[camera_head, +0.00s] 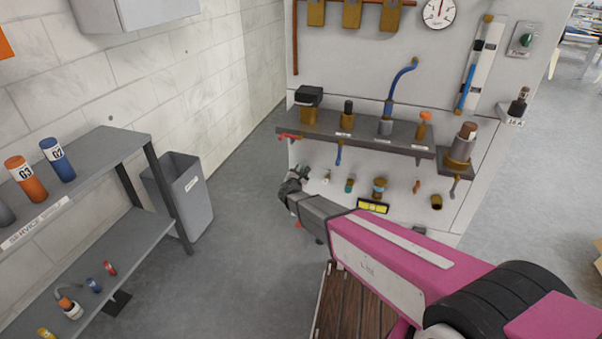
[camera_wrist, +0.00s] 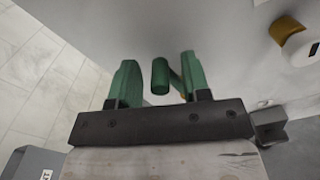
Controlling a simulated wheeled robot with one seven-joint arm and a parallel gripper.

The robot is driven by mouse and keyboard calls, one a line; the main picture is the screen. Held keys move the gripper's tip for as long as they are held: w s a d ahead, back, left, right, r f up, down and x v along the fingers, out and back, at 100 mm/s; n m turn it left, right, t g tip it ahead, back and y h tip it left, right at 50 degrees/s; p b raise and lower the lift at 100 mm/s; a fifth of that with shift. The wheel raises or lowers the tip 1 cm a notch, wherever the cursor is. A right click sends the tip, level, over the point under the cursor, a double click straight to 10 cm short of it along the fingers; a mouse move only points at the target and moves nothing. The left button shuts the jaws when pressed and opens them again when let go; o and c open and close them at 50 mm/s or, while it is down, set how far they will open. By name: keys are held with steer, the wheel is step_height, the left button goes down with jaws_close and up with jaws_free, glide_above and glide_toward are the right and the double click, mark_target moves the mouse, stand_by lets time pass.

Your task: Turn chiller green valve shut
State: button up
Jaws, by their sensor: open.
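In the wrist view a dark green cylindrical handle (camera_wrist: 160,76) stands out from the pale panel, between the two green fingers of my gripper (camera_wrist: 160,58). A short piece joins it on its right side, and a bit of brass shows behind. My gripper is open around the handle, with gaps on both sides; the right finger is nearer to it. In the head view my gripper (camera_head: 291,190) is at the lower left edge of the panel (camera_head: 450,203). The green handle cannot be made out there; my gripper and wrist seem to hide it.
A grey shelf (camera_head: 410,150) with several fittings juts from the panel above my gripper. A yellow-marked block (camera_head: 372,206) and small valves sit to its right. A grey bin (camera_head: 178,192) and a side rack (camera_head: 75,180) stand left. The floor between is clear.

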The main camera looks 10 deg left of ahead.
steer(key=c, duration=0.7)
steer(key=shift+c, duration=0.2)
steer(key=shift+d+m, duration=0.2)
steer(key=shift+m, duration=0.3)
steer(key=o, duration=0.7)
steer(key=shift+o, duration=0.2)
steer(key=shift+s, duration=0.15)
steer(key=s, duration=1)
steer(key=shift+s+a, duration=0.3)
steer(key=shift+a, duration=0.1)
